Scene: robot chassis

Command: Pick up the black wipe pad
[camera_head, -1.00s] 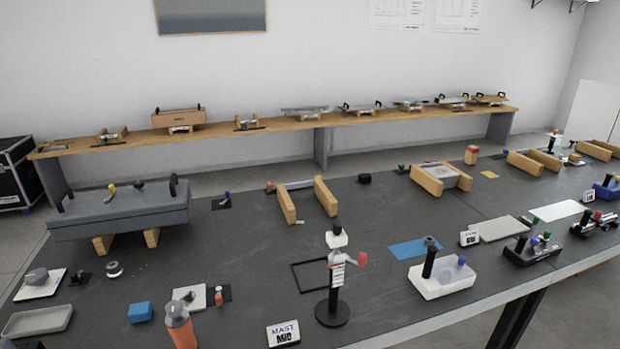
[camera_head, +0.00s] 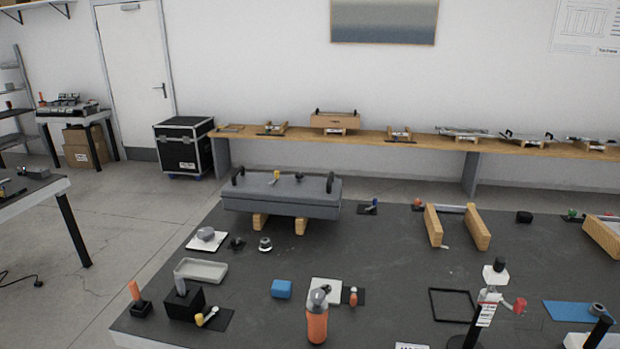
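No object is clearly marked as the black wipe pad. A larger black block (camera_head: 185,303) sits at the table's front left with a grey piece on top. Neither of my grippers is in view.
The dark table (camera_head: 350,270) also holds a grey chassis (camera_head: 281,195) on wooden blocks, a grey tray (camera_head: 201,271), an orange bottle (camera_head: 317,318) and a black stand with a white head (camera_head: 489,300). A black case (camera_head: 184,147) stands on the floor behind. Open floor lies to the left.

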